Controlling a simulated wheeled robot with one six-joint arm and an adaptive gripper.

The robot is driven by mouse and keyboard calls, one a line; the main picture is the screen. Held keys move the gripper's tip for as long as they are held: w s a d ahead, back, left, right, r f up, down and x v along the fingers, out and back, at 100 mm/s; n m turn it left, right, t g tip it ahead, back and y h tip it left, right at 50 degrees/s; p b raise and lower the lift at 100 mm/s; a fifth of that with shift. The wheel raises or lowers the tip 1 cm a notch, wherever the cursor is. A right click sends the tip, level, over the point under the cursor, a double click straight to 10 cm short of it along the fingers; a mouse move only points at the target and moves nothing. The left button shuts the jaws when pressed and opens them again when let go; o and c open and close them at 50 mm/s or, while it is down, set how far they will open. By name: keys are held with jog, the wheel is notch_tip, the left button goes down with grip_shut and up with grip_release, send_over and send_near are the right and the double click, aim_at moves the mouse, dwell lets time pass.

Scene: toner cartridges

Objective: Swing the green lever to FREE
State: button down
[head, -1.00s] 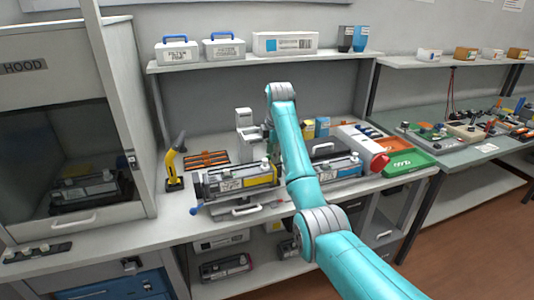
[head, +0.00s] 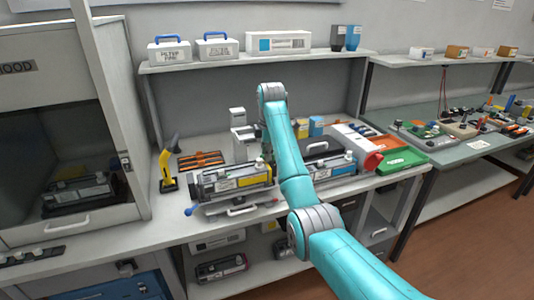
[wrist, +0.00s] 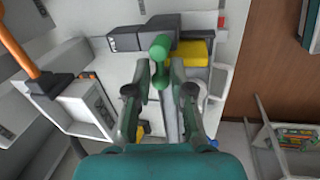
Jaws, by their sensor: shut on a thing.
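The green lever (wrist: 160,47) shows in the wrist view as a rounded green knob on a short stem, between and just beyond my fingertips. My gripper (wrist: 161,76) is shut on this lever, with one dark finger on each side of it. No FREE mark is readable, so I cannot tell the lever's setting. In the head view my teal arm reaches over the bench and hides the lever and most of my gripper. A grey toner cartridge with a yellow part (head: 232,180) lies on the bench left of my arm.
Another cartridge (head: 332,167) lies right of my arm, near the green tray (head: 402,160) and a red-ended white unit (head: 358,148). A yellow upright tool (head: 168,172) and an orange rack (head: 201,160) stand left. The hood (head: 60,140) borders the bench at far left.

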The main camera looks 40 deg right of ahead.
jog(key=m, duration=0.4)
jog(key=shift+w+d+h, duration=0.15)
jog(key=shift+w+h, duration=0.15)
jog(key=shift+w, duration=0.05)
jog(key=m, duration=0.2)
jog(key=m+g, duration=0.1)
jog(key=m, duration=0.1)
jog(key=w+d+m, duration=0.1)
jog(key=m, duration=0.2)
jog(key=shift+g+h, duration=0.3)
jog(key=shift+h, duration=0.1)
jog(key=shift+d+m+g, duration=0.15)
jog(key=shift+d+m, duration=0.05)
jog(key=shift+m, duration=0.75)
jog(key=shift+d+m+g, duration=0.15)
jog(key=shift+d+m, duration=0.05)
jog(key=shift+m, duration=0.75)
jog(key=c, duration=1)
grip_release()
jog(key=shift+c, duration=0.2)
jog(key=shift+r, duration=0.1)
